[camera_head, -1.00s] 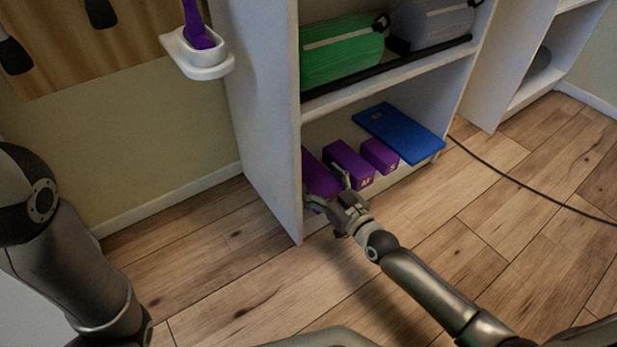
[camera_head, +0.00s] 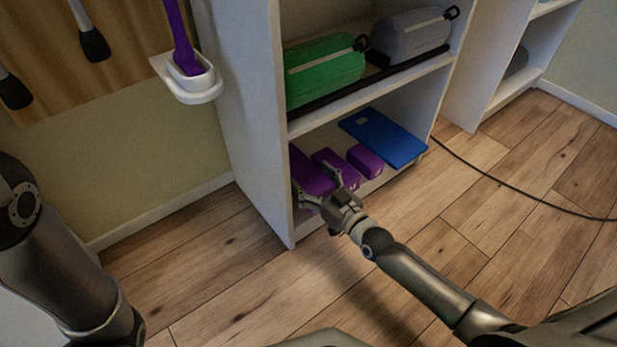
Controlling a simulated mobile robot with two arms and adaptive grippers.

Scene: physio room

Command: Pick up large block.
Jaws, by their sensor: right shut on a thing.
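Three purple blocks sit on the bottom shelf of the white shelf unit. The leftmost and largest block (camera_head: 309,172) is partly hidden by the shelf's side wall and my gripper. A middle block (camera_head: 329,157) and a smaller block (camera_head: 365,160) lie to its right. My right gripper (camera_head: 315,186) is at the shelf's front with its fingers on either side of the large block's front end, shut on it. The block still appears to be inside the shelf; whether it touches the shelf board I cannot tell. My left gripper is out of view; only my left arm shows.
A blue board (camera_head: 384,137) lies right of the blocks. The upper shelf holds a green roll (camera_head: 325,75) and a grey roll (camera_head: 411,37). The shelf's side wall (camera_head: 243,120) stands close left of my right gripper. A black cable (camera_head: 510,187) crosses the otherwise clear floor.

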